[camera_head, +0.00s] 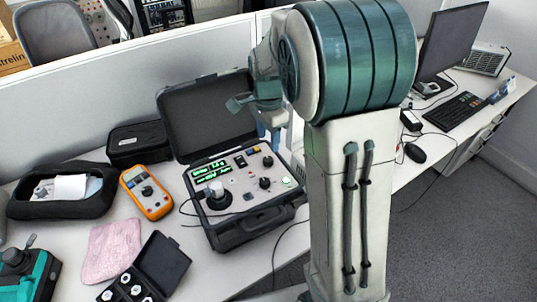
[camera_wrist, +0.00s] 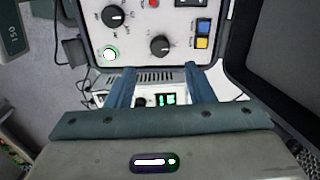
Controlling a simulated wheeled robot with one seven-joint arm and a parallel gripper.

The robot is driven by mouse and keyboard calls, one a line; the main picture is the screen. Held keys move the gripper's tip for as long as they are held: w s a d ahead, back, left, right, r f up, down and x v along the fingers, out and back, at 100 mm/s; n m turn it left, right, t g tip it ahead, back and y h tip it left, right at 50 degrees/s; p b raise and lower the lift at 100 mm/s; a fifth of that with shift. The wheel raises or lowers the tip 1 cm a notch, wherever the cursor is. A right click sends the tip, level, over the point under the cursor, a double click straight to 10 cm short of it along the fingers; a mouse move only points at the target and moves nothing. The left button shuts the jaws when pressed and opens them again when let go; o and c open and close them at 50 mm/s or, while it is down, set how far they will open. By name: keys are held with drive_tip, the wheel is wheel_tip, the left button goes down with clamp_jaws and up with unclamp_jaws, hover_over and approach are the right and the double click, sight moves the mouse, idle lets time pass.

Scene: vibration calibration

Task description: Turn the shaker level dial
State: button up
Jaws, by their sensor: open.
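The open black calibration case (camera_head: 240,235) stands on the desk, with a white control panel (camera_head: 230,178) inside and its lid raised behind. Two black dials, a rear one (camera_head: 267,161) and a front one (camera_head: 264,183), sit on the panel's right part. Two dials, an upper one (camera_wrist: 115,17) and a lower one (camera_wrist: 160,46), also show in the wrist view. Their labels are too small to read, so I cannot tell which is the shaker level dial. My gripper (camera_wrist: 159,70) is open and empty, apart from the dials. In the head view my arm partly hides it.
The panel has a lit green display (camera_head: 211,172) and a large round shaker head (camera_head: 217,194). An orange multimeter (camera_head: 147,191), a pink cloth (camera_head: 111,249) and a small open black case (camera_head: 146,272) lie to the left. A monitor (camera_head: 451,40) and keyboard (camera_head: 455,111) stand right.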

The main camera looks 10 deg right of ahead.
sight(268, 159)
wheel_tip(268, 159, down, 8)
drive_tip(key=shift+r, duration=0.15)
drive_tip(key=c, duration=1)
